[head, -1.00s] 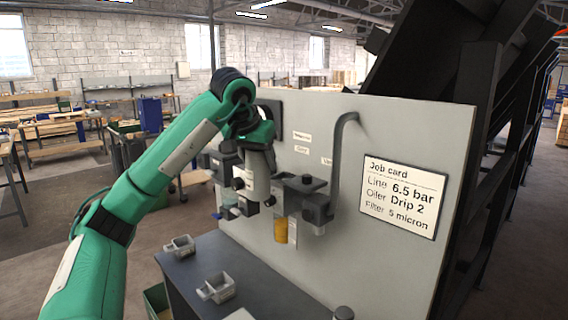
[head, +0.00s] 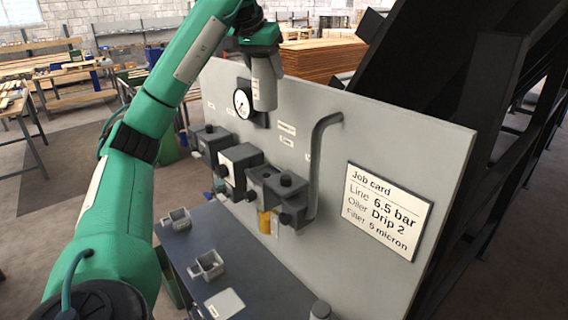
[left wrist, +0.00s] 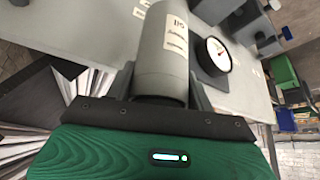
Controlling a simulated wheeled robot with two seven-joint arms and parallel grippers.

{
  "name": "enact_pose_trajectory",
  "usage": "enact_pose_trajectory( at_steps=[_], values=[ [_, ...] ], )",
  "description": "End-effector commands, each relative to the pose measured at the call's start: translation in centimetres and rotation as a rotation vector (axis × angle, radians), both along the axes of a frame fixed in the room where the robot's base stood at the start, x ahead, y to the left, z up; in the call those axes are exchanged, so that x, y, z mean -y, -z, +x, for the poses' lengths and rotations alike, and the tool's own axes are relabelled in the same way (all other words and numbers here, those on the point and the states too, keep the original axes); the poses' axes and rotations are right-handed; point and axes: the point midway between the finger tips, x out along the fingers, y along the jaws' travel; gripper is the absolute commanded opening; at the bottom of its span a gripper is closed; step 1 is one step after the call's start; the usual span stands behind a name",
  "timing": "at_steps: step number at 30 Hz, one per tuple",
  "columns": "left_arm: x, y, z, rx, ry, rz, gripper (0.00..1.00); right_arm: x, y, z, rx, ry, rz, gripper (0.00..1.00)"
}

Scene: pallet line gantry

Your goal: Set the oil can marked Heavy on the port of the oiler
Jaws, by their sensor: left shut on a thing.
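My left gripper (head: 265,58) is shut on a grey cylindrical can (head: 264,90). It holds the can upright in the air in front of the upper panel, near the gauge. In the left wrist view the can (left wrist: 162,62) sits between the dark fingers (left wrist: 160,95); its pale label is turned sideways and I cannot read it clearly. The oiler appears to be the dark block (head: 275,182) at the right end of the row, with a knob on top and amber below. Its port is not clear to me. My right gripper is not in view.
A round gauge (head: 243,103) and other dark units (head: 240,160) are on the grey panel (head: 375,140). A bent pipe (head: 314,165) rises beside the oiler. Below, the bench (head: 265,285) carries small grey holders (head: 207,265). A job card (head: 388,210) reads "Oiler Drip 2".

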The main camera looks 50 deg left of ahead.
Motion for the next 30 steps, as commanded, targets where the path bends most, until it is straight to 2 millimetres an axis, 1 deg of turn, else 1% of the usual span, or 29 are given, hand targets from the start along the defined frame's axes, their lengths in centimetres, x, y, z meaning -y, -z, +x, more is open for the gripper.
enact_pose_trajectory(
  at_steps=[2,5,17,30],
  values=[
    [-0.1,-0.3,-0.1,0.002,0.0,-0.001,0.21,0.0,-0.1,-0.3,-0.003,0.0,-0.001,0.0],
    [-0.1,0.4,-0.1,0.0,0.0,0.0,0.21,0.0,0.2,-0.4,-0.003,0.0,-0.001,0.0],
    [-0.1,5.9,-0.1,-0.002,0.001,0.0,0.21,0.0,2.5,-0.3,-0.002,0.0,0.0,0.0],
    [-0.2,12.0,-0.3,-0.003,-0.002,0.001,0.21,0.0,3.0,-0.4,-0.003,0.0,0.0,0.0]
  ],
)
